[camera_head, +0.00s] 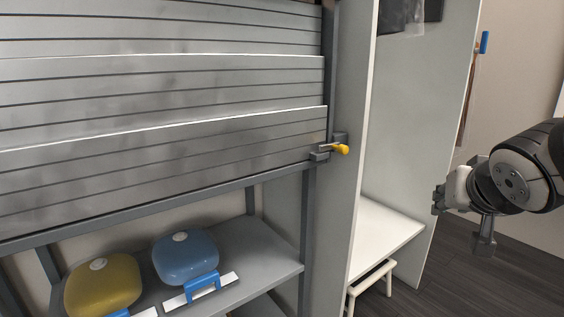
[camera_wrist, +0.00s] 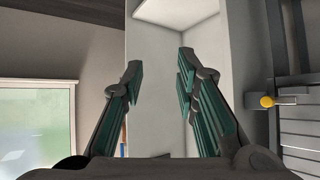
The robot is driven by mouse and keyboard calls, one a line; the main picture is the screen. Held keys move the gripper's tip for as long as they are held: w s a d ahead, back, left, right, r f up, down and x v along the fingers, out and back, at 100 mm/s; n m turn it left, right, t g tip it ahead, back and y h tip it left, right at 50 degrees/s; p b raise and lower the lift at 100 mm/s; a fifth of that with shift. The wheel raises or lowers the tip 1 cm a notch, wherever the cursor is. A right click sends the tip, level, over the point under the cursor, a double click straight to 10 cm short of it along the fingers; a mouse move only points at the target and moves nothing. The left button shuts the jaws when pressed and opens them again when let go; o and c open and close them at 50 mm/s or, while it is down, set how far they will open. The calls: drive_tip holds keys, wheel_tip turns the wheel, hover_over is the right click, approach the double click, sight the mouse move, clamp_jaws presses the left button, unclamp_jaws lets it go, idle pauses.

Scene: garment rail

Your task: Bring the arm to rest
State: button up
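My gripper (camera_head: 438,199) is at the right of the head view, in front of the open white cabinet (camera_head: 412,140) and apart from it. In the wrist view my gripper (camera_wrist: 160,78) shows two fingers with green pads spread wide, with nothing between them. Past the fingers the wrist view shows the pale inside of the cabinet (camera_wrist: 157,60). My arm reaches in from the right edge of the head view. Its base and most of its links are out of view.
A grey slatted shutter (camera_head: 160,110) on a rack fills the left, with a yellow-ended latch (camera_head: 340,149) at its corner. Below, a yellow case (camera_head: 103,287) and a blue case (camera_head: 185,257) sit on a grey shelf (camera_head: 262,262). A white stool (camera_head: 371,283) stands under the cabinet. Dark floor (camera_head: 470,290) is open at right.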

drive_tip(key=s+a+f+n+g+y, duration=0.1)
drive_tip(key=s+a+f+g, duration=0.2)
drive_tip(key=s, duration=0.7)
drive_tip(key=s+a+f+n+g+y, duration=0.1)
drive_tip(key=s+a+f+n+g, duration=0.3)
drive_tip(key=s, duration=0.6)
drive_tip(key=s+a+m+g+y, duration=0.1)
drive_tip(key=s+a+g+y, duration=0.2)
drive_tip(key=s, duration=0.7)
wheel_tip(320, 180, up, 27)
drive_tip(key=t+h+p, duration=0.1)
drive_tip(key=t+p, duration=0.3)
drive_tip(key=p, duration=2.1)
drive_tip(key=shift+w+a+h+p, duration=0.25)
drive_tip(key=shift+w+h+p, duration=0.05)
drive_tip(key=shift+w+p, duration=0.1)
drive_tip(key=shift+w, duration=0.1)
